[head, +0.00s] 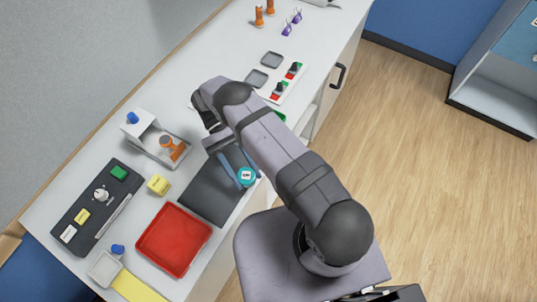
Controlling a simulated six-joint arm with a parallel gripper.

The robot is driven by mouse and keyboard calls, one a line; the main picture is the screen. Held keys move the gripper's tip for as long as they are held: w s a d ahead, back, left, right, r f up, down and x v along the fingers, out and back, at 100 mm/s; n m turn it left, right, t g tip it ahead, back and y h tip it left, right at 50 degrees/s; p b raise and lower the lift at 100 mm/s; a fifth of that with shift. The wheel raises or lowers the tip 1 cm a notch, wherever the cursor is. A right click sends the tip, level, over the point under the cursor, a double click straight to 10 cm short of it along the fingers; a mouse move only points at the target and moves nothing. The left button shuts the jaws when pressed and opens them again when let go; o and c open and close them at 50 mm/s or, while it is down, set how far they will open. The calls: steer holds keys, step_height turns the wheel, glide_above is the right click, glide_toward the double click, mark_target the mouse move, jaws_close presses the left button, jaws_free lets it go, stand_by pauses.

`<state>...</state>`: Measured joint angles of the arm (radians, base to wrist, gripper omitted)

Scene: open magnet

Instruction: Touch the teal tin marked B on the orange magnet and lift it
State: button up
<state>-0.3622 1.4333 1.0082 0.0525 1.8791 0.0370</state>
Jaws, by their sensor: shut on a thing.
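The teal tin (241,182) is a small round piece with a white label on top; the dark mark on the label is too small to read. My gripper (249,181) reaches down with its two blue fingers on either side of the tin and is shut on it. The tin is over the right edge of a dark grey mat; I cannot tell whether it touches the mat. An orange piece (172,149), which looks like the magnet, stands in a grey open tray (183,161) to the left, well apart from the tin.
A red tray (173,240), a yellow block (158,185) and a dark panel with coloured buttons (82,227) lie left and in front. The dark mat (205,200) is otherwise bare. A white switch board (285,86) and two orange pieces (259,16) are farther back.

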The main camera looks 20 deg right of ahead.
steer(key=a+m+y, duration=0.2)
steer(key=w+a+r+m+y, duration=0.1)
steer(key=a+m+y, duration=0.1)
steer(key=a, duration=0.1)
steer(key=a+m+y, duration=0.2)
steer(key=a+y, duration=0.1)
steer(key=shift+w+a+r, duration=0.2)
steer(key=shift+w+r, duration=0.05)
steer(key=shift+r, duration=0.05)
steer(key=w+a+r+m+t+y, duration=0.3)
steer(key=w+a+m+y, duration=0.2)
steer(key=a+m+y, duration=0.15)
step_height(320, 180, up, 6)
steer(key=m+t+y, duration=0.4)
steer(key=m+t, duration=0.6)
steer(key=t, duration=0.1)
glide_above(167, 139)
steer(key=shift+a+r+m+t, duration=0.1)
steer(key=shift+r+m+t, duration=0.05)
steer(key=shift+m+t, duration=0.25)
steer(key=shift+f, duration=0.2)
steer(key=shift+f+b, duration=1.7)
steer(key=shift+f, duration=1.15)
